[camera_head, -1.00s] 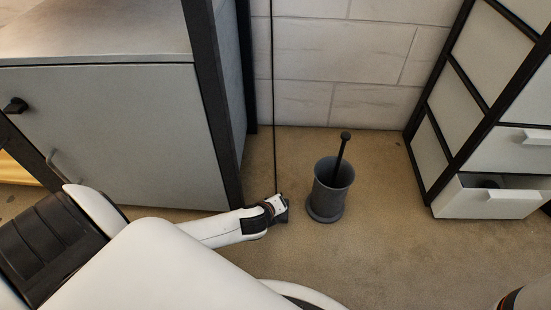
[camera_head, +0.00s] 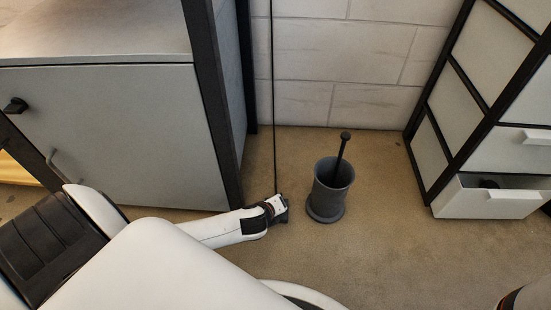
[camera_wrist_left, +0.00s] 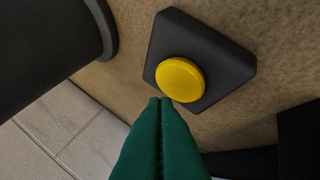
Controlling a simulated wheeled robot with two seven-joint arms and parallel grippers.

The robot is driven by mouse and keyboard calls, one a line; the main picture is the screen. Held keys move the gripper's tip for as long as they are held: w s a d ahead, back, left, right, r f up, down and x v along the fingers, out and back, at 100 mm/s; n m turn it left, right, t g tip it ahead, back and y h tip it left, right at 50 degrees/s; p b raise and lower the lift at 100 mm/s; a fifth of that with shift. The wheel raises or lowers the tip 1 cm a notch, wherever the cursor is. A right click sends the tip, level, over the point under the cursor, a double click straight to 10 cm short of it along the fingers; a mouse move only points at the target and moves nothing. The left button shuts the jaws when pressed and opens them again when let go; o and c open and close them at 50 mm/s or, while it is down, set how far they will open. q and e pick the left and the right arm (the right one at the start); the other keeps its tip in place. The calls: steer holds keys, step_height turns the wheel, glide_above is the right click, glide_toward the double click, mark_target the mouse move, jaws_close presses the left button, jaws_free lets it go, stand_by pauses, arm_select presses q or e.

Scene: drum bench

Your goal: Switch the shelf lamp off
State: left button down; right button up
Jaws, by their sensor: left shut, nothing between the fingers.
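In the left wrist view a round yellow button (camera_wrist_left: 180,79) sits on a dark square base (camera_wrist_left: 222,60) on the floor. My left gripper (camera_wrist_left: 160,101) has its green fingers shut together and empty, with the tips at the button's near edge. I cannot tell whether they touch it. In the head view my left gripper (camera_head: 281,210) is low near the floor and hides the button. A thin black cord (camera_head: 273,90) hangs down the wall to behind this gripper. The shelf lamp is not in view, and neither is my right gripper.
A grey pot (camera_head: 328,198) with a dark handle (camera_head: 342,152) stands just right of my left gripper; its dark side also shows in the wrist view (camera_wrist_left: 50,40). A grey cabinet (camera_head: 130,135) stands left. A drawer unit (camera_head: 490,200) is at right.

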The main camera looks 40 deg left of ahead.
arm_select(q)
steer(key=shift+f, duration=0.35)
steer(key=shift+f, duration=0.5)
stand_by(0.6)
steer(key=shift+r, duration=0.1)
steer(key=shift+r+p, duration=0.85)
steer(key=shift+p, duration=0.45)
